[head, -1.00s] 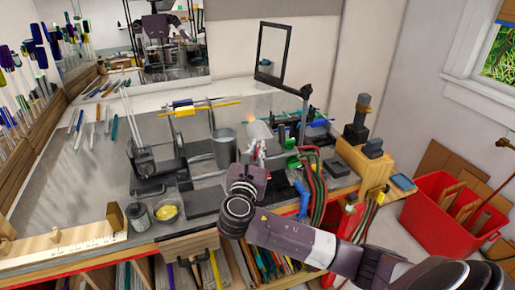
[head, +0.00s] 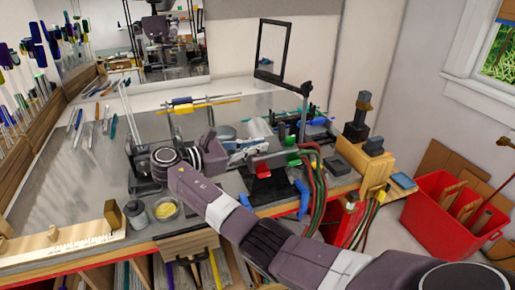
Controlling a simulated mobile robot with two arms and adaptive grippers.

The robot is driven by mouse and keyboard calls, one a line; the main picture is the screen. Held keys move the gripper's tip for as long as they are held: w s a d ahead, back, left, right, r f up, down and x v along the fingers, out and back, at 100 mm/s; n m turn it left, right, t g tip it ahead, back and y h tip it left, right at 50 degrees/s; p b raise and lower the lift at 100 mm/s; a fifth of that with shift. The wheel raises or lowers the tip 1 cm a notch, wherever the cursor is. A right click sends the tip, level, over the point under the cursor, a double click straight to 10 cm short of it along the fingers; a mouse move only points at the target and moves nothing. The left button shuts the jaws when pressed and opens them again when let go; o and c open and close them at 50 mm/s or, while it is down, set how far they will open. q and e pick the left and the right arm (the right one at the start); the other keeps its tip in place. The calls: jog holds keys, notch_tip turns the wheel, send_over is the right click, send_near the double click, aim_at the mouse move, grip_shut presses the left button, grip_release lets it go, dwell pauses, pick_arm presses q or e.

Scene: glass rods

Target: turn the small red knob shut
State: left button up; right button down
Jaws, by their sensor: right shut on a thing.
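My right gripper (head: 258,147) reaches in from the left side of the torch burner (head: 257,129), over the workbench. Its silver fingers point to the right and are shut at the burner's valves. A green knob (head: 293,162) shows just right of the fingers. No orange flame shows at the burner's mouth now. My left gripper is not in view.
Red and green hoses (head: 318,185) hang over the bench's front edge. A mirror on a stand (head: 272,50) rises behind the burner. A metal cup (head: 227,131) stands behind my gripper. A yellow dish (head: 165,210) sits front left. A red crate (head: 455,215) stands at right.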

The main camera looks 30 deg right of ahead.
jog(key=shift+a+f+m+g+y+b, duration=0.1)
jog(key=shift+f+m+g+y+b, duration=0.25)
jog(key=shift+m+g, duration=0.35)
jog(key=shift+s+m+g, duration=0.1)
jog(key=shift+m+g, duration=0.2)
jog(key=shift+g, duration=0.5)
jog(key=c, duration=2.1)
grip_release()
jog(key=shift+s+r, duration=0.1)
jog(key=shift+s, duration=0.05)
jog(key=shift+w, duration=0.3)
jog(key=shift+r, duration=0.25)
notch_tip(320, 180, up, 10)
jog(key=shift+f, duration=0.25)
